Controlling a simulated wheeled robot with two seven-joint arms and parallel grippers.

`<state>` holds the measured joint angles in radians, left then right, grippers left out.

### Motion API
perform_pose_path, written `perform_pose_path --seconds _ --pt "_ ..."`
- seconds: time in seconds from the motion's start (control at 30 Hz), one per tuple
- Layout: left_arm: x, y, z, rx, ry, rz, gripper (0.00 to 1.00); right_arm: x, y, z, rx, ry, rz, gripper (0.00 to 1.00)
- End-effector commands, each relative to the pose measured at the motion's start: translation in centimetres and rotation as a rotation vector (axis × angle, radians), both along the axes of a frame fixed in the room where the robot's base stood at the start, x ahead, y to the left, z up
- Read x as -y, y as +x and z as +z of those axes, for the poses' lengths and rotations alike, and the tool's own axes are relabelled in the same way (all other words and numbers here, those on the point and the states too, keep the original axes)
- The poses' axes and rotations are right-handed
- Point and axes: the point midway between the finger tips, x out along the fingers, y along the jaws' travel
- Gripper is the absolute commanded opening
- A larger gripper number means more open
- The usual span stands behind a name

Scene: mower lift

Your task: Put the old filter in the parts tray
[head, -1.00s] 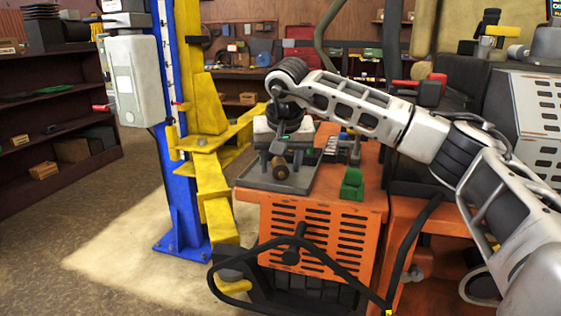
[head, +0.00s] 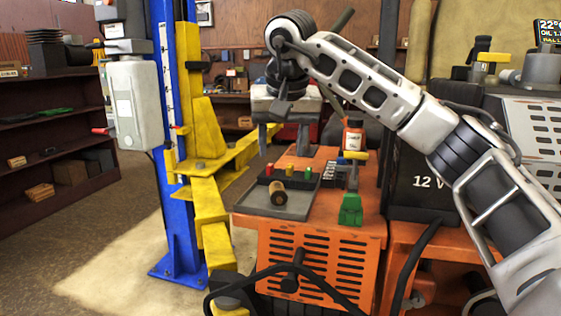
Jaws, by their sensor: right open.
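The old filter, a small brown cylinder (head: 278,193), lies in the grey parts tray (head: 298,205) on top of the orange cart. My right gripper (head: 284,138) hangs above the back part of the tray, fingers pointing down and apart, with nothing between them. It is clear of the filter. My left gripper is not in view.
The orange cart (head: 312,260) also carries small coloured parts, a green block (head: 351,210) and an orange bottle (head: 353,138) right of my gripper. A blue lift post (head: 176,200) with yellow arms stands close on the left. A black hose loops in front.

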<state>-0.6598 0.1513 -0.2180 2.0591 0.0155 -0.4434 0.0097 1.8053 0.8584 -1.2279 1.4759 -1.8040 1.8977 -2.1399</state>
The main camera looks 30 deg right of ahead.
Motion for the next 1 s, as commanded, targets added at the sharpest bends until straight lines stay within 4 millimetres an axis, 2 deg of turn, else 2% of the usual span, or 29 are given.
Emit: perform_pose_path --seconds 0.1,0.33,0.4,0.47,0.57,0.67,0.7,0.73,0.8,0.9,1.0 --pt "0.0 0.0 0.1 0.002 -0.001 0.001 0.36 -0.1 -0.2 0.6 0.000 0.000 0.000 0.52" --pt "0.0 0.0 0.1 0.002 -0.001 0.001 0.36 -0.2 -0.2 0.6 0.000 0.001 0.000 0.52" --pt "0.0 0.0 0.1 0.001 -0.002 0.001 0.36 -0.9 -0.1 -0.1 -0.006 0.021 0.009 0.52" --pt "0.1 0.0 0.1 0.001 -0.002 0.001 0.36 -2.6 0.3 -1.5 -0.015 0.068 0.029 0.52" --pt "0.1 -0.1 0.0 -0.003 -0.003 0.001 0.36 -8.0 0.5 -5.7 -0.055 0.233 0.072 0.52" --pt "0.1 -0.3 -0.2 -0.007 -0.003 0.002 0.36 -16.1 -1.1 -10.8 -0.162 0.521 0.085 0.52" --pt "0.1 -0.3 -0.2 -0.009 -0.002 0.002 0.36 -19.7 -2.4 -12.5 -0.230 0.665 0.069 0.52" --pt "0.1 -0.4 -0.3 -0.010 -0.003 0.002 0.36 -22.2 -3.6 -13.4 -0.290 0.775 0.046 0.52" --pt "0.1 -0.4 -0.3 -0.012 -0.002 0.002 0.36 -27.3 -6.6 -14.6 -0.452 1.026 -0.036 0.52" --pt "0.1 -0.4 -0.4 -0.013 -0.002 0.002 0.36 -32.4 -10.5 -14.1 -0.732 1.357 -0.223 0.52" --pt "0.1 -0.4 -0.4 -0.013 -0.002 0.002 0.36 -35.1 -12.9 -12.4 -1.072 1.645 -0.489 0.52"
